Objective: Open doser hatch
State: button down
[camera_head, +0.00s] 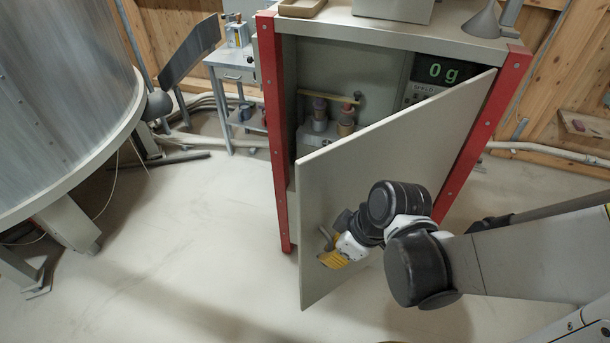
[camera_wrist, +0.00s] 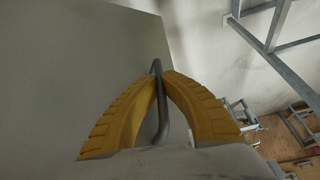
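The doser hatch (camera_head: 400,145) is a flat grey door on the front of a cabinet with red corner posts. It stands ajar, swung outward from the right post, and the cabinet's inside shows past its left part. A bar handle (camera_head: 326,238) is near its free left edge. My gripper (camera_head: 333,258) has yellow fingers and is at this handle. In the wrist view the handle (camera_wrist: 158,95) passes between the yellow fingers (camera_wrist: 158,82), whose tips come together around it. The hatch panel (camera_wrist: 70,60) fills the left of that view. My forearm hides part of the hatch's lower right.
Inside the cabinet are small bottles (camera_head: 345,118) and a display (camera_head: 443,71) reading 0 g. A large metal drum (camera_head: 60,100) stands at the left. A small grey table (camera_head: 235,70) is behind. The floor (camera_head: 190,240) between drum and hatch is clear.

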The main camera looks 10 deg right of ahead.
jog(key=shift+s, duration=0.2)
jog(key=c, duration=1.8)
grip_release()
jog(key=v, duration=1.2)
